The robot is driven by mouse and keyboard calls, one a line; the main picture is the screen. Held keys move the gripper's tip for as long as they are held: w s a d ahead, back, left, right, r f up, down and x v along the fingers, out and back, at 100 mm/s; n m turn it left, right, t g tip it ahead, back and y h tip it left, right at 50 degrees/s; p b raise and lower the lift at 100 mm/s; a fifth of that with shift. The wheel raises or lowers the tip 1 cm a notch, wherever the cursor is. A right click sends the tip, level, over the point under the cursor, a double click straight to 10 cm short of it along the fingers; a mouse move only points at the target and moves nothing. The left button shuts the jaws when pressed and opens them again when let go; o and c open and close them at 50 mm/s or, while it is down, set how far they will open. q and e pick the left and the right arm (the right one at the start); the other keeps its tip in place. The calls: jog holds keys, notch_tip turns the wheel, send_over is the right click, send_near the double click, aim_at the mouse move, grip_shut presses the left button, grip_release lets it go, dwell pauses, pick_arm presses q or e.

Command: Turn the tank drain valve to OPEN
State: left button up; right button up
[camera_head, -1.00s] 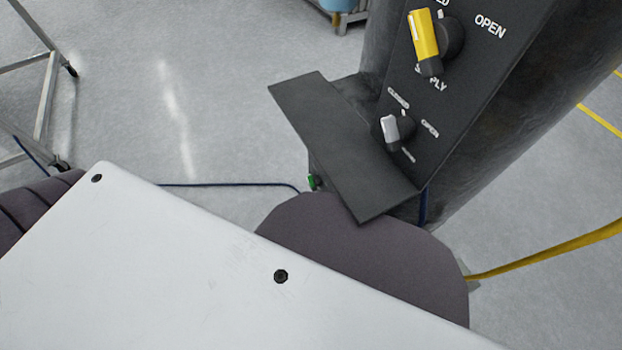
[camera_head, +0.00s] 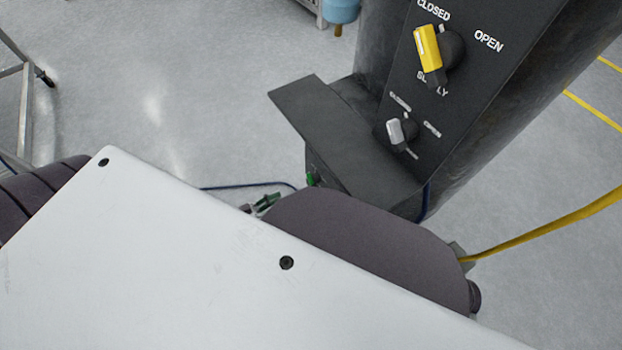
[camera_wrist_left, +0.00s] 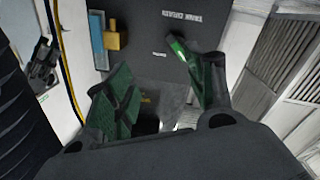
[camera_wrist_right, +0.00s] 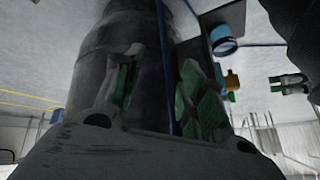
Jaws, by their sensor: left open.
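In the left wrist view a brass valve body (camera_wrist_left: 115,40) with a blue handle (camera_wrist_left: 97,38) sits at the upper left of a dark panel (camera_wrist_left: 160,28), whose lettering I cannot read surely; it appears to be the tank drain valve. My left gripper (camera_wrist_left: 160,78) is open and empty, with the valve ahead of and left of its fingers, apart from them. The right wrist view shows the brass fitting (camera_wrist_right: 232,82) and my left gripper (camera_wrist_right: 290,84) apart. My right gripper (camera_wrist_right: 160,85) is open.
The head view shows a yellow knob (camera_head: 428,48) marked CLOSED and OPEN, a smaller grey knob (camera_head: 395,132), and a protruding dark plate (camera_head: 335,135). A dark cylinder (camera_wrist_right: 110,60) fills the right wrist view's left half. A yellow hose (camera_head: 560,232) runs right.

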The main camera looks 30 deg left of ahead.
aim_at(310, 178)
pick_arm(q)
jog(key=n, duration=0.1)
jog(key=w+a+n+y, duration=0.1)
jog(key=n, duration=0.1)
jog(key=n+t, duration=0.1)
jog(key=n, duration=0.1)
jog(key=shift+w+a+r+y, duration=0.1)
jog(key=shift+w+a+y, duration=0.2)
jog(key=shift+w+a, duration=0.05)
pick_arm(e)
jog(key=shift+s+d+f+g, duration=0.15)
jog(key=shift+s+f+g, duration=0.1)
jog(key=shift+s, duration=0.25)
jog(key=shift+s+d+f+g, duration=0.15)
jog(key=shift+s+f+g, duration=0.1)
jog(key=shift+s, duration=0.2)
pick_arm(q)
jog(key=shift+b+x, duration=2.1)
jog(key=shift+x, duration=4.8)
pick_arm(e)
notch_tip(310, 178, down, 7)
jog(key=a+t, duration=0.1)
jog(key=shift+w+a+m+y, duration=0.2)
jog(key=shift+m+y, duration=0.1)
jog(key=shift+m, duration=0.1)
